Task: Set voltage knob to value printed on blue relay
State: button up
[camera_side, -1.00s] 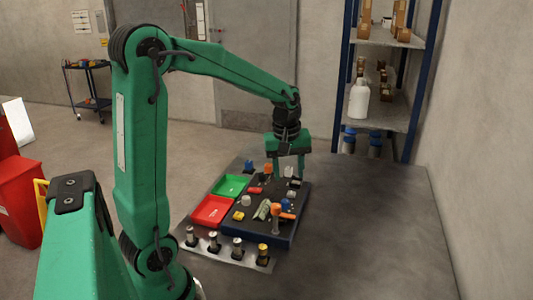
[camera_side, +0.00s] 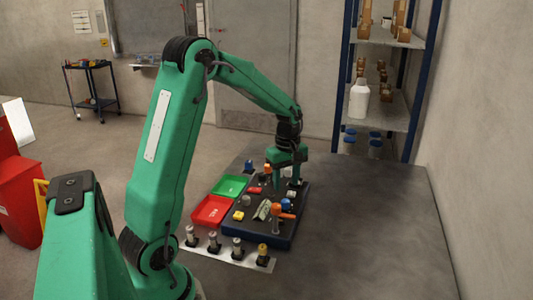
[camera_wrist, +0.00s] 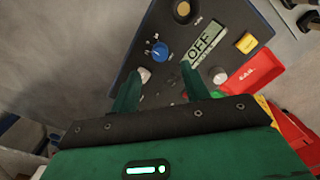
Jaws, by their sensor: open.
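My gripper (camera_side: 286,185) is open above the rear half of the dark control panel (camera_side: 291,238), fingers pointing down. It holds nothing. In the wrist view, its two fingertips (camera_wrist: 163,72) straddle a gap below a blue knob (camera_wrist: 158,50) with pale marks around it; the knob stands apart from both fingers. A blue part (camera_side: 285,204), apparently this knob, shows in the side view. No lettering identifies it as the voltage knob. A tilted display (camera_wrist: 202,43) beside it reads "OFF". A blue block (camera_side: 249,165) stands at the back left; I cannot tell whether it is the relay. No printed value is readable.
White knobs lie near the left fingertip (camera_wrist: 144,75) and right of the fingers (camera_wrist: 218,76). Red (camera_side: 210,211) and green (camera_side: 230,185) trays lie left. Metal posts (camera_side: 237,246) stand in front. The right tabletop is clear.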

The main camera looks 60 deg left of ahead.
aim_at(285, 201)
jog(key=shift+f, duration=3.25)
jog(key=c, duration=1)
